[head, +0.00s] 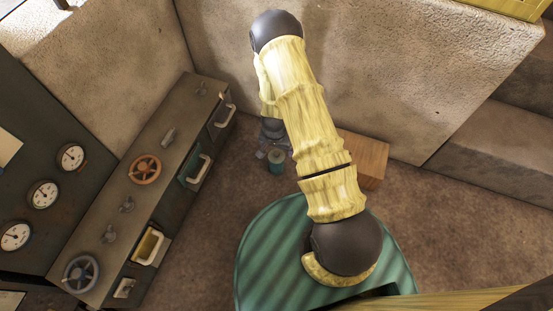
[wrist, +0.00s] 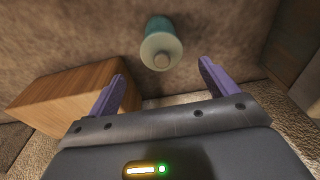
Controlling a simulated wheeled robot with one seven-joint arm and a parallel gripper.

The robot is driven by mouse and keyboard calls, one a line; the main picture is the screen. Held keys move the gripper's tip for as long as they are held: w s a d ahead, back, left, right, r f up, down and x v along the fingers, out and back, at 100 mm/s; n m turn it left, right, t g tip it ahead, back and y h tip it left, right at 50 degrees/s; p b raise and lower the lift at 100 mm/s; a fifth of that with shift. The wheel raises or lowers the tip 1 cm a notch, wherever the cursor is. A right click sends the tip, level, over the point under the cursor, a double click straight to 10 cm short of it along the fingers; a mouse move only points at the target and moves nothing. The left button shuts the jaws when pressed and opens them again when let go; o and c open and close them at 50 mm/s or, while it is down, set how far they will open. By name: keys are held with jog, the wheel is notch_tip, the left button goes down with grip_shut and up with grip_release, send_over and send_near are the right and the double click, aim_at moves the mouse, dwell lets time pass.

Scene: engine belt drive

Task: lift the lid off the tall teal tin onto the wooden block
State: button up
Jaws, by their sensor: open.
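The tall teal tin (wrist: 160,28) stands on the brown floor, with its pale lid (wrist: 161,49) and round knob facing the wrist camera. In the head view the tin (head: 276,162) is small, just below my gripper (head: 273,150), which is partly hidden by my arm. In the wrist view my gripper (wrist: 160,92) has its two purple fingers wide apart and nothing between them. The lid is beyond the fingertips, apart from them. The wooden block (wrist: 68,97) is left of the tin in the wrist view; the block (head: 366,157) is right of it in the head view, partly behind my arm.
A grey cabinet (head: 150,185) with handwheels, drawers and an open lower drawer (head: 150,246) stands at the left. Gauges (head: 43,194) are on a panel beside it. A stone wall (head: 370,80) rises behind the block. Brown floor (head: 440,225) is clear at the right.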

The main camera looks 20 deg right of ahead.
aim_at(276, 153)
jog(key=shift+f, duration=0.1)
jog(key=f+b, duration=0.4)
jog(key=f, duration=0.1)
jog(key=shift+w+f, duration=0.15)
jog(key=shift+w, duration=0.25)
jog(key=shift+c, duration=0.3)
jog(key=c, duration=1)
